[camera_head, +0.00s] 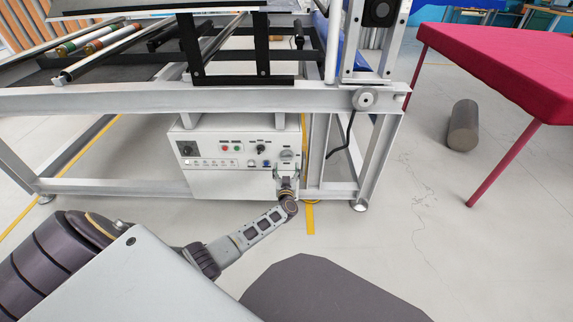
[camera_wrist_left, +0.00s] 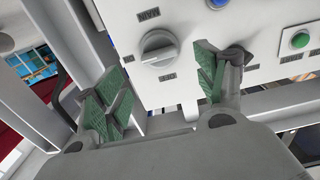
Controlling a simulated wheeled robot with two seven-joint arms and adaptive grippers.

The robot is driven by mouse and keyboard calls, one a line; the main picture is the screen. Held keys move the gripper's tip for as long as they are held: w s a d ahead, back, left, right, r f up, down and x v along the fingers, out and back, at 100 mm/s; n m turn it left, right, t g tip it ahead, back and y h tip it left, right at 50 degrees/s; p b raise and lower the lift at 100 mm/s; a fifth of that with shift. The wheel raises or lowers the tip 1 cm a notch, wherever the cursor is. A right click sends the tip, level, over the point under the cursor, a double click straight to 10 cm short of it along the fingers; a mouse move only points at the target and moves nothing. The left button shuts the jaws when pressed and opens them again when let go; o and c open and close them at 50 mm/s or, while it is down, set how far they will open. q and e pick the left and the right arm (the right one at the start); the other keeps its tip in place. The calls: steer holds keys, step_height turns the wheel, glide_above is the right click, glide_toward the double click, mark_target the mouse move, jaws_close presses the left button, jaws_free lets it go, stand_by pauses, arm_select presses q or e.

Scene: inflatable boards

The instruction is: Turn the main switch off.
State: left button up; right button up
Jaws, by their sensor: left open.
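The main switch (camera_wrist_left: 158,48) is a round grey rotary knob with a raised bar. It is on the white control panel (camera_wrist_left: 260,30), beside a label reading MAIN, in the left wrist view. My left gripper (camera_wrist_left: 157,68) is open with its green-padded fingers on either side of the knob, and neither clearly touches it. In the head view my left gripper (camera_head: 286,164) is at the right end of the control box (camera_head: 225,185) and covers that part of the panel. The right gripper is not in view.
A green button (camera_wrist_left: 300,40) and a blue button (camera_wrist_left: 217,3) are near the knob on the panel. The box hangs under a grey machine frame (camera_head: 230,98), with a leg (camera_head: 375,160) to its right. A red table (camera_head: 510,60) and a grey roll (camera_head: 463,125) stand farther right.

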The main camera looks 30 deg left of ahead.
mark_target(286, 160)
arm_select(q)
steer(key=shift+b+x, duration=0.9)
steer(key=shift+x, duration=0.85)
steer(key=shift+b+x, duration=0.55)
steer(key=shift+x, duration=0.55)
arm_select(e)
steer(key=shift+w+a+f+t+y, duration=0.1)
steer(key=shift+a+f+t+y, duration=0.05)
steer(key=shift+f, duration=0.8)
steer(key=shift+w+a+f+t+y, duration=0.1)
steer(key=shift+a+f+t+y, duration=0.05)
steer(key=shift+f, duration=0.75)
arm_select(q)
steer(key=c, duration=1)
